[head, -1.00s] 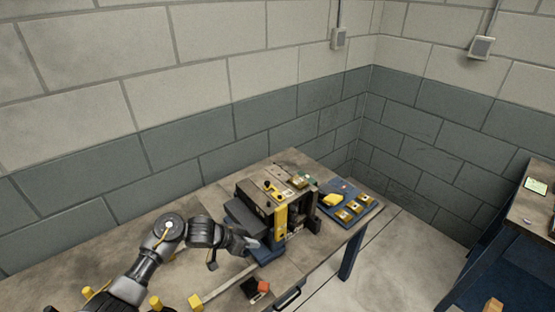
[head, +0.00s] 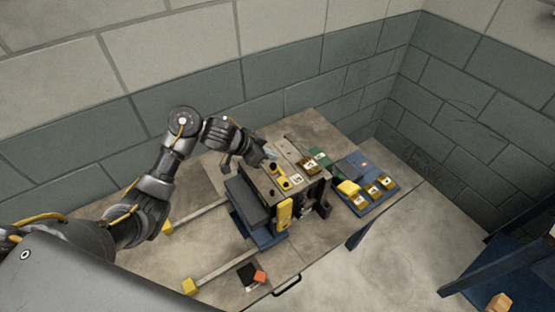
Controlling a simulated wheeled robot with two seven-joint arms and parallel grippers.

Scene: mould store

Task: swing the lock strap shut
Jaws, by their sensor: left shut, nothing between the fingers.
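The mould (head: 262,184) is a brown block with a dark side on the bench. A yellow lock strap (head: 284,214) shows upright on its front face, with a yellow piece (head: 285,183) on the top face above it. I cannot tell from here whether the strap spans the parting line. My left gripper (head: 269,155) is shut and empty at the back left top edge of the mould, apart from the strap. Whether its fingertips touch the mould is unclear. My right gripper is out of view.
A blue tray (head: 361,206) with yellow and brass blocks lies right of the mould. Two pale rails with yellow ends (head: 189,286) run left of it. A black and orange item (head: 260,277) lies near the bench's front edge. Block walls stand behind.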

